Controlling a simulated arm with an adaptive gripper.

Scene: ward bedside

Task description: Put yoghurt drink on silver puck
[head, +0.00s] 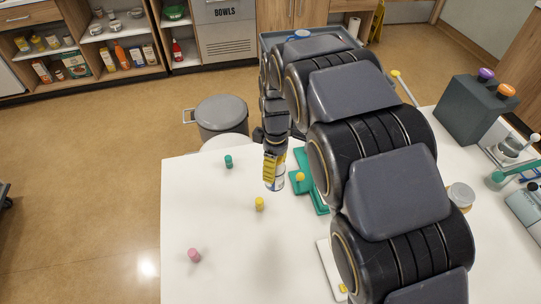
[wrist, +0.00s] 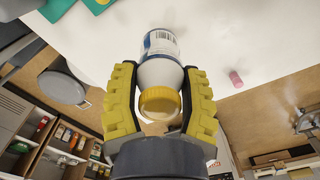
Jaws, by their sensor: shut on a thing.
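The yoghurt drink is a white bottle with a blue band, a barcode label and a yellow-orange cap; it shows in the wrist view (wrist: 160,72) and, partly covered, in the head view (head: 279,184). My gripper (wrist: 160,90) has its yellow fingers on both sides of the bottle near its neck, with the cap towards the wrist. In the head view my gripper (head: 271,168) is over the far part of the white table.
A teal peg (head: 228,161), a yellow peg (head: 259,204) and a pink peg (head: 194,255) stand on the white table (head: 215,210). A green cross-shaped piece (head: 317,197) lies right of the bottle. A dark box (head: 474,112) and a jar (head: 461,196) are at right. The table's left part is mostly clear.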

